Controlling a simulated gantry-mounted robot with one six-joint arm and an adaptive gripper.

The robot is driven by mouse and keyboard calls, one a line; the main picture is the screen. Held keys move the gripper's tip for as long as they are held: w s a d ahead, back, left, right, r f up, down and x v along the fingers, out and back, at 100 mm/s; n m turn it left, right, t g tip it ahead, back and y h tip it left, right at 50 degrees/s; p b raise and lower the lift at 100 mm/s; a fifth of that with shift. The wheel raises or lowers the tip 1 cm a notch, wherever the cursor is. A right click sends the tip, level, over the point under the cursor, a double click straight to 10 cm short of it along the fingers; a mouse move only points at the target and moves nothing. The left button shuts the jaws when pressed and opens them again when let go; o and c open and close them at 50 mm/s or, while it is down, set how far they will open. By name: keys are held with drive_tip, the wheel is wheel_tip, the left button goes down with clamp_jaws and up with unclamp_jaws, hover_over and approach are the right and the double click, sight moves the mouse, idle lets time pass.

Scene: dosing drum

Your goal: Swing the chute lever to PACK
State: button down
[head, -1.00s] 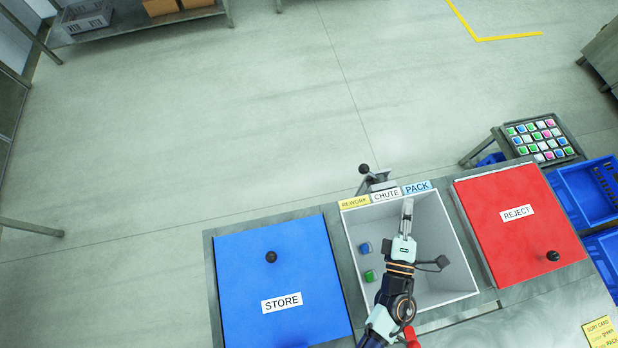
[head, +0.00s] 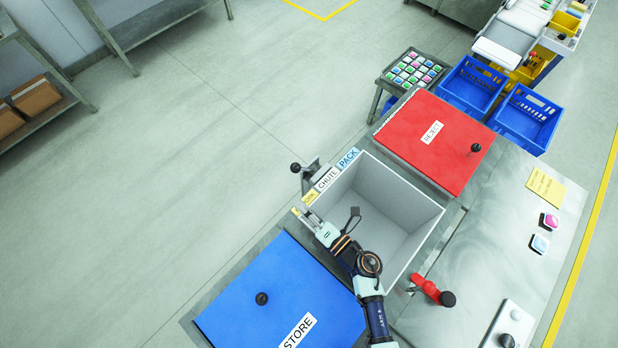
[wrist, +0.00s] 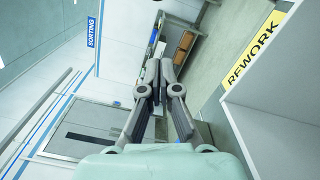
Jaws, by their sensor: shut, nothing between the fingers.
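The chute lever has a black round knob (head: 295,168) on a metal bracket (head: 311,182) at the outer edge of the open grey bin. The bracket stands behind the CHUTE label (head: 327,179), with the blue PACK label (head: 348,159) at its upper right. The yellow REWORK label (head: 310,198) is partly hidden; it shows clearly in the wrist view (wrist: 254,48). My gripper (head: 298,212) is shut and empty at the REWORK end, below and apart from the knob. Its fingertips also meet in the wrist view (wrist: 159,66), where the lever does not show.
The grey bin (head: 412,203) lies between the blue STORE lid (head: 240,310) and the red REJECT lid (head: 410,125), each with a black knob. A red-handled fitting (head: 424,287) is on the bench front. Floor beyond the bin is clear.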

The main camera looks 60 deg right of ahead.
drive_tip(key=w+d+r, duration=0.1)
drive_tip(key=w+d, duration=0.4)
drive_tip(key=w, duration=0.1)
drive_tip(key=shift+r, duration=0.25)
drive_tip(key=shift+a, duration=0.1)
